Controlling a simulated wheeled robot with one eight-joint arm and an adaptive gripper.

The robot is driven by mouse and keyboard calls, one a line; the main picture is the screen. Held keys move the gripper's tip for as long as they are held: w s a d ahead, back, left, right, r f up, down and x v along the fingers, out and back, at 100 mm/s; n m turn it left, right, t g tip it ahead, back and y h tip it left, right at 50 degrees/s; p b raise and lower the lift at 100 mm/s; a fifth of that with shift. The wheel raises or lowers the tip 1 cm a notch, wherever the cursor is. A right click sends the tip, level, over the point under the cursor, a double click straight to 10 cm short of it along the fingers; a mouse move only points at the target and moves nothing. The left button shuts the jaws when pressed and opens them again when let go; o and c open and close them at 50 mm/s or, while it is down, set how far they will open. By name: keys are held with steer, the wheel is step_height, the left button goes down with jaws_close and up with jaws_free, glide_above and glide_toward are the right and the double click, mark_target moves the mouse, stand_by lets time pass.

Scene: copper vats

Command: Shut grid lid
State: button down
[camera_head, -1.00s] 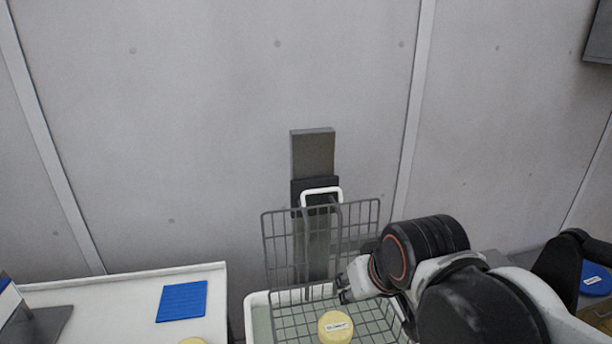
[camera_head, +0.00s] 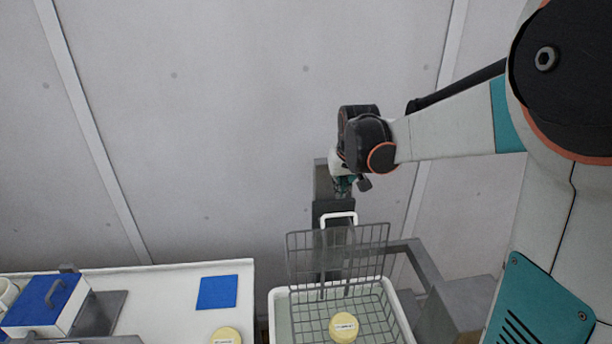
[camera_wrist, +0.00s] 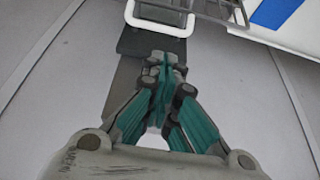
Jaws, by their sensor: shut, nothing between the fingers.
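The grey wire grid lid (camera_head: 305,258) stands raised at the back of the wire basket (camera_head: 377,312), with a white loop handle (camera_head: 338,216) at its top edge. The handle also shows near the top of the wrist view (camera_wrist: 130,14), with part of the grid lid (camera_wrist: 222,9) beyond it. My gripper (camera_head: 352,187) is shut and empty. It is above the handle in the head view, close to the wall and the grey post. In the wrist view its teal fingers (camera_wrist: 164,62) point toward the handle, with no clear contact.
A yellow labelled puck (camera_head: 343,327) lies in the basket, which sits in a white-rimmed tray (camera_head: 277,314). A grey post (camera_head: 321,182) rises behind the lid. A white table (camera_head: 170,283) with a blue square (camera_head: 217,292) is at left. A grey frame stands right.

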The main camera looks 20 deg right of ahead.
steer(key=x, duration=1)
steer(key=shift+w+d, duration=0.25)
steer(key=shift+w, duration=0.05)
